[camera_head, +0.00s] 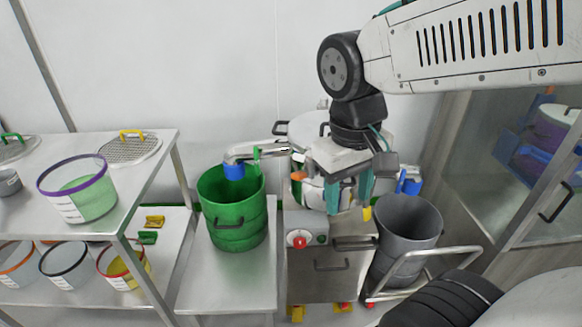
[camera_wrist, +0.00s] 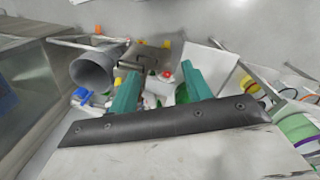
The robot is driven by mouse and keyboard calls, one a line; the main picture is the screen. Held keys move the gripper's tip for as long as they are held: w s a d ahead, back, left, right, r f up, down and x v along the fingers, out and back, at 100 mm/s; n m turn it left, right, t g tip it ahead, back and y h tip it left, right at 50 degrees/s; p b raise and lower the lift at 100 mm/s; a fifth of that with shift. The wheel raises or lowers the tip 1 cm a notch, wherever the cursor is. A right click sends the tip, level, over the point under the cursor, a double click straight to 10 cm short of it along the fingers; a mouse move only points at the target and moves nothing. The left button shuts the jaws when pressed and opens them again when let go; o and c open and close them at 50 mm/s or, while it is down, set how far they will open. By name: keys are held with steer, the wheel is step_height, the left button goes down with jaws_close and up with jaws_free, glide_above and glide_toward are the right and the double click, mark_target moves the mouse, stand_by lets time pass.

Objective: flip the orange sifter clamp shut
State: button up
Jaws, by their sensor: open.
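The orange sifter clamp (camera_head: 298,176) shows in the head view as a small orange patch at the left side of the white sifter (camera_head: 312,192). Whether it is flipped open or shut is too small to tell. My gripper (camera_head: 350,196) points down with its two teal fingers apart and empty, just right of the clamp and in front of the sifter, hiding part of it. In the wrist view my gripper (camera_wrist: 160,72) also shows spread fingers with nothing held between them. I cannot make out the clamp there.
A steel cabinet (camera_head: 333,268) with a red knob (camera_head: 299,238) stands under the sifter. A green drum (camera_head: 233,225) is to its left, a grey bin (camera_head: 405,228) on a trolley to its right. A pipe (camera_head: 258,150) reaches over the drum. Shelves with tubs fill the far left.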

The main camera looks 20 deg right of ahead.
steer(key=w+f+m+h, duration=0.1)
steer(key=w+f+m, duration=0.15)
steer(key=w, duration=0.45)
steer(key=w+f+m+h, duration=0.1)
steer(key=w+m, duration=0.2)
steer(key=w, duration=0.5)
steer(key=m+t+h, duration=0.1)
steer(key=m+t, duration=0.2)
steer(key=m, duration=0.3)
glide_toward(298, 173)
steer(key=x, duration=0.9)
steer(key=shift+s+f, duration=0.1)
steer(key=shift+f, duration=0.05)
steer(key=shift+c, duration=0.3)
jaws_close()
steer(key=shift+d, duration=0.15)
